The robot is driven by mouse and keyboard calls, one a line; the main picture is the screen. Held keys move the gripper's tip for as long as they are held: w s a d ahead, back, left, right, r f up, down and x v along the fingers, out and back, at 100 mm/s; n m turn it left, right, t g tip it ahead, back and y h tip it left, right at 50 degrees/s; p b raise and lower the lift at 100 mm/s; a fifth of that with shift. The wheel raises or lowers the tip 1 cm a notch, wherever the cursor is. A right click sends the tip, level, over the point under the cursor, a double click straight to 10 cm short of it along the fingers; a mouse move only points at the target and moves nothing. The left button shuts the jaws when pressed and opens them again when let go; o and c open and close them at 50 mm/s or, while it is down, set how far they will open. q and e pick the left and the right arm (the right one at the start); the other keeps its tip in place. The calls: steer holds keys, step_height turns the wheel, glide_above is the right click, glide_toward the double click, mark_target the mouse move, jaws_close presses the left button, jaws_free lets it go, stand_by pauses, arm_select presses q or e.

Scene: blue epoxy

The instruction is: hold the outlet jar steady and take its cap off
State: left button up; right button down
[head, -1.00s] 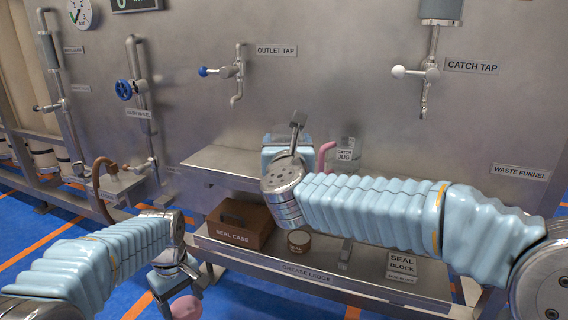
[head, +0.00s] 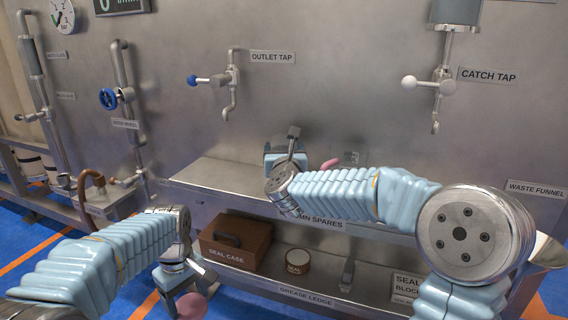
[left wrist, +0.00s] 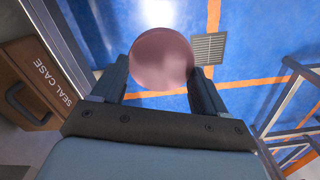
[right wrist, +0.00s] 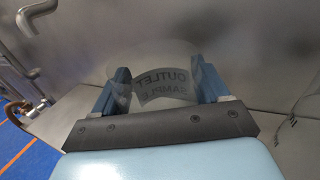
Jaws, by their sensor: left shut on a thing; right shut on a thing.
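The outlet jar (right wrist: 165,92) is pale and see-through, with a grey label reading OUTLET SAMPLE. In the right wrist view it stands between the two fingers of my right gripper (right wrist: 166,84), which is shut on it. My left gripper (left wrist: 160,76) is shut on a round pink cap (left wrist: 162,56), held over the floor, low and apart from the jar. The cap also shows in the head view (head: 191,306). The jar's mouth is not clear.
The upper steel shelf (head: 215,180) lies under my right gripper. A pink handle (head: 330,164) shows beside it. On the lower ledge are a brown seal case (head: 235,240), a round tin (head: 298,261) and a seal block sign (head: 408,286). The outlet tap (head: 228,80) is above.

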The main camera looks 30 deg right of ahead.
steer(key=shift+w+d+f, duration=0.15)
steer(key=shift+w+f, duration=0.05)
steer(key=shift+f, duration=0.05)
steer(key=f, duration=0.3)
steer(key=shift+w+d+f, duration=0.1)
steer(key=shift+w+f, duration=0.15)
steer(key=shift+w, duration=0.05)
steer(key=shift+f, duration=0.1)
steer(key=shift+f+b, duration=0.2)
steer(key=shift+b, duration=0.1)
jaws_free()
steer(key=shift+r, duration=0.1)
